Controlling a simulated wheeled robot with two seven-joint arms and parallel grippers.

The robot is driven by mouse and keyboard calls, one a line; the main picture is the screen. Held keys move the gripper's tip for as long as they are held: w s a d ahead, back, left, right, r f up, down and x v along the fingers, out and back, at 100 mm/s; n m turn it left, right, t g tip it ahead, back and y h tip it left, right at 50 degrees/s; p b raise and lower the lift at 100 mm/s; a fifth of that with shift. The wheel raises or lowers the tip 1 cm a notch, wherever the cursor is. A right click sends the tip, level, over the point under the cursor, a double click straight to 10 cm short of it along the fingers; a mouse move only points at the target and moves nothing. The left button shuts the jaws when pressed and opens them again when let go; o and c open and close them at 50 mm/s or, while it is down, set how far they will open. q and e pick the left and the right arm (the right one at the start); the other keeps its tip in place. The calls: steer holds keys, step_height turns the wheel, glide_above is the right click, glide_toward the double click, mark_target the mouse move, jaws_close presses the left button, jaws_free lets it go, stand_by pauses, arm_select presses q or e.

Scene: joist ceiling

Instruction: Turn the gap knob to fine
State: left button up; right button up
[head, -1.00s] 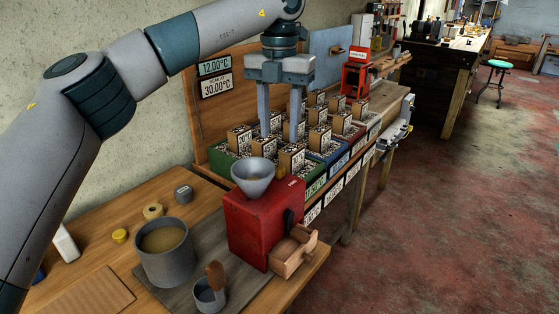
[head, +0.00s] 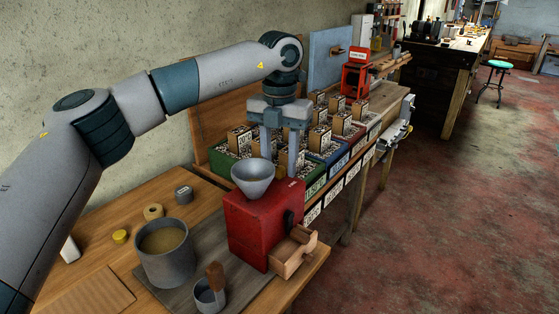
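A red grinder box (head: 254,232) stands at the right end of the near bench, with a grey hopper (head: 252,180) on top. A small black knob (head: 290,219) sits on its right-hand face. I cannot read which setting the knob points to. A small pale label (head: 292,184) near the box's top edge is too small to read. My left gripper (head: 279,166) points down just behind the hopper, above the back of the grinder. Its two fingers are apart and nothing shows between them; the hopper hides part of the left finger. My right gripper is out of view.
A wooden drawer (head: 291,255) stands open at the grinder's front. A grey pot (head: 164,253) and a small cup (head: 210,293) stand to its left. Behind, crates (head: 318,186) hold several labelled boxes.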

arm_select(q)
jaws_close()
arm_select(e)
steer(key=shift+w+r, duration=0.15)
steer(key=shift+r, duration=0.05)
